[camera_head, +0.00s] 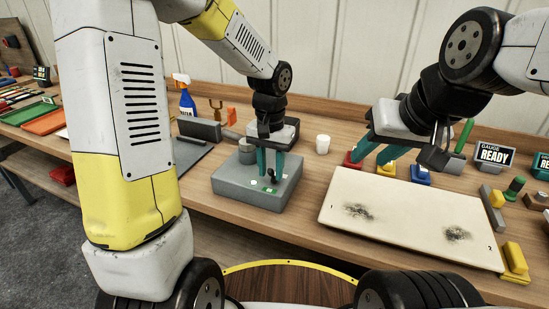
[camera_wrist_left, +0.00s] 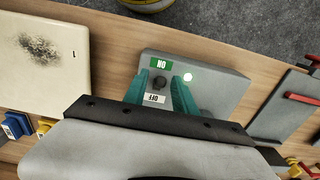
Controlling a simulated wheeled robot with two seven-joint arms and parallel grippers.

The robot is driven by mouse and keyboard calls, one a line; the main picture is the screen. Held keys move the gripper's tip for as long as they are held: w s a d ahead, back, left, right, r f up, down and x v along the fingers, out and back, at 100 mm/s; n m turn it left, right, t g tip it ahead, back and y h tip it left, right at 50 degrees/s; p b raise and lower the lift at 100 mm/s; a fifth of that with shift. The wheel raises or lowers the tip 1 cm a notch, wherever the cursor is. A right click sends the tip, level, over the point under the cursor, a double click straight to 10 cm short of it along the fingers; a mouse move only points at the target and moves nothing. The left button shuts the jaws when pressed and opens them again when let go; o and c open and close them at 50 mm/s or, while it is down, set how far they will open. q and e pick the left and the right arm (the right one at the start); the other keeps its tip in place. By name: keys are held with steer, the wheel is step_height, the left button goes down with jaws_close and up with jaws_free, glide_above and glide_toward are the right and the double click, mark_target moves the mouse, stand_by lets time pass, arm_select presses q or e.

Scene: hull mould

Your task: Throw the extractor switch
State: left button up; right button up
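The extractor switch is a black lever (camera_head: 271,175) on a grey box (camera_head: 235,190) on the bench. In the left wrist view the lever (camera_wrist_left: 158,83) stands between a green ON label (camera_wrist_left: 161,64) and a white OFF label (camera_wrist_left: 155,99). I cannot tell which way it leans. A pale lamp (camera_wrist_left: 188,77) beside it looks lit. My left gripper (camera_head: 269,172) points down over the box, its teal fingers open on either side of the lever with gaps showing. My right gripper (camera_head: 372,162) is open and empty above the far left edge of the cream panel.
The cream panel (camera_head: 400,215) with two dark scuffed patches lies right of the box. Red, yellow and blue (camera_head: 420,176) blocks sit behind it. A white cup (camera_head: 323,144) and a blue spray bottle (camera_head: 187,104) stand farther back.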

arm_select(q)
jaws_close()
steer(key=shift+w, duration=0.1)
steer(key=shift+w+d+r+g+y, duration=0.15)
steer(key=shift+w+g+y, duration=0.2)
steer(key=shift+g, duration=0.35)
steer(key=shift+w+d+r+g+y, duration=0.15)
steer(key=shift+w+g, duration=0.25)
steer(key=shift+g, duration=0.3)
steer(key=shift+w+d+g+y, duration=0.15)
steer(key=shift+w+g+y, duration=0.25)
steer(key=shift+g, duration=0.55)
steer(key=shift+w+d+g+y, duration=0.2)
steer(key=shift+w+g, duration=0.3)
steer(key=shift+g, duration=0.45)
steer(key=shift+o, duration=1)
jaws_free()
steer(key=shift+f, duration=0.1)
